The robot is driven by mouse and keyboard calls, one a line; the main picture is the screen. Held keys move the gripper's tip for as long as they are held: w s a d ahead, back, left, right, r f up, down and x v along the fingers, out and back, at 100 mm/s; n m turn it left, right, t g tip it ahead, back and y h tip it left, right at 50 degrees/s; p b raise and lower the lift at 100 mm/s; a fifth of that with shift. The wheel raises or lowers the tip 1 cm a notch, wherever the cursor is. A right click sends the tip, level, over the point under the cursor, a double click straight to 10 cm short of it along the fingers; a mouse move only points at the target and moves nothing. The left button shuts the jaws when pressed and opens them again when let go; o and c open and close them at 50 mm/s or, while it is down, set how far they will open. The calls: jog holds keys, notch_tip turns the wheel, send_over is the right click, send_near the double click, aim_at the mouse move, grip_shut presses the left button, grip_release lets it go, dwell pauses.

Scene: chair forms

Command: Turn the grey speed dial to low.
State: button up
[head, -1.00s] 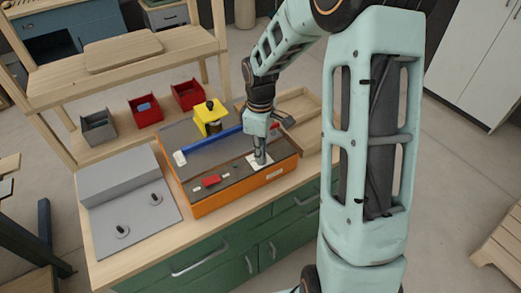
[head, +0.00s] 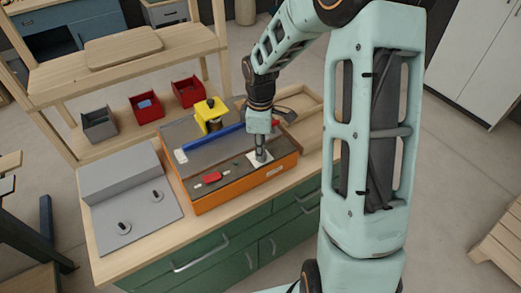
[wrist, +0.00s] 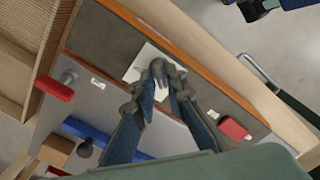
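The orange control box (head: 235,190) with a dark grey top stands on the wooden worktop. My gripper (head: 261,156) points down at a white plate (head: 268,159) near the front right of that top. In the wrist view my gripper (wrist: 163,74) has its fingertips close together over the white plate (wrist: 136,74).
A red switch (head: 212,177) lies left of my gripper on the box. Behind are a blue bar (head: 215,138), a yellow bracket (head: 210,112) and a red-tipped lever. A grey panel (head: 150,205) with two small toggles stands at left. Several small bins line the back.

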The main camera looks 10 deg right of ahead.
jog(key=shift+o, duration=1.1)
notch_tip(320, 180, up, 12)
